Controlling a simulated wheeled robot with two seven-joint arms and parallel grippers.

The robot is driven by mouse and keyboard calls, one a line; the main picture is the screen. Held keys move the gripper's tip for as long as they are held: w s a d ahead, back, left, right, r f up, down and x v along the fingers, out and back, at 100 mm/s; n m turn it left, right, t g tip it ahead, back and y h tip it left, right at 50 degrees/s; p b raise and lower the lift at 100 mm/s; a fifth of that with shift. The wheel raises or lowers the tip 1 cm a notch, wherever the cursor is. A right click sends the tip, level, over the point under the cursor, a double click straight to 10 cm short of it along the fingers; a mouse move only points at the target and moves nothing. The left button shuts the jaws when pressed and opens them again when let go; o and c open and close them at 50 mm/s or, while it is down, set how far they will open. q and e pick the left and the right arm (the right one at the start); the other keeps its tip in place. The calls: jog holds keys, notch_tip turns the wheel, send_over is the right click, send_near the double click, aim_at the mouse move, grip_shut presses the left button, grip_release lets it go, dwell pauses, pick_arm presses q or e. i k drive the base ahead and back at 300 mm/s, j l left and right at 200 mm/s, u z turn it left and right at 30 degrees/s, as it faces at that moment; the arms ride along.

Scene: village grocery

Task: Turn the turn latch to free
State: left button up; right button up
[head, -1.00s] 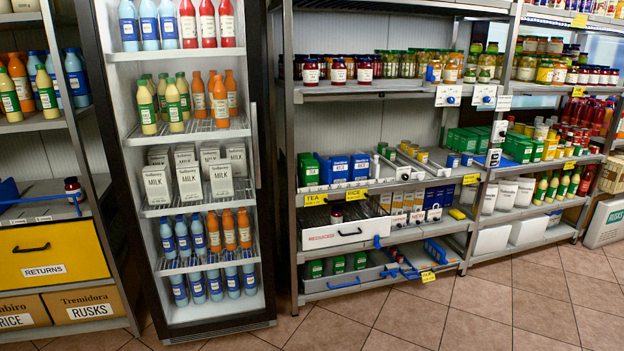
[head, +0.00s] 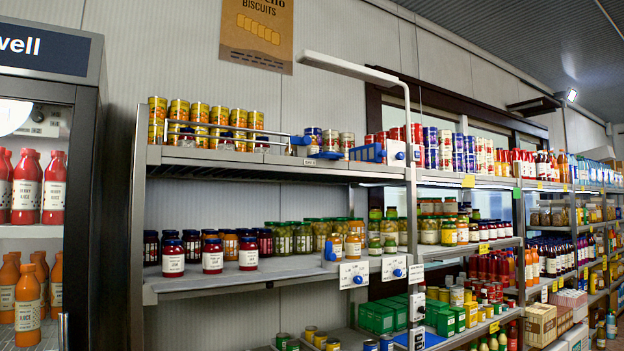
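No part is labelled as the turn latch, and I cannot tell which one it is. Two white plates with blue knobs hang on the middle shelf's front edge: a left plate (head: 354,275) and a right plate (head: 394,268). Another white plate with a blue knob (head: 397,153) sits by the upright at top-shelf height. A blue fitting (head: 301,140) stands at the right end of a metal rail on the top shelf. The knobs' markings are too small to read. Neither of my grippers is in view.
A glass-fronted fridge (head: 92,200) with juice bottles stands at the left. The middle shelf (head: 215,282) carries jars at the back and several near its front edge. Cans (head: 200,112) stand behind the top shelf's rail. More stocked shelving recedes to the right.

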aim_at(306, 140)
jog(key=i+l+u, duration=0.25)
jog(key=i+l, duration=0.15)
jog(key=l, duration=0.25)
jog(key=i+l+u, duration=0.1)
jog(key=l, duration=0.25)
jog(key=i+l+u, duration=0.15)
jog(key=l, duration=0.25)
jog(key=i+l+u, duration=0.1)
jog(key=i+l, duration=0.15)
jog(key=l, duration=0.15)
jog(key=i+l+u, duration=0.15)
jog(key=l, duration=0.25)
jog(key=l+u, duration=0.1)
jog(key=l, duration=0.3)
jog(key=i+l+u, duration=0.15)
jog(key=l, duration=0.25)
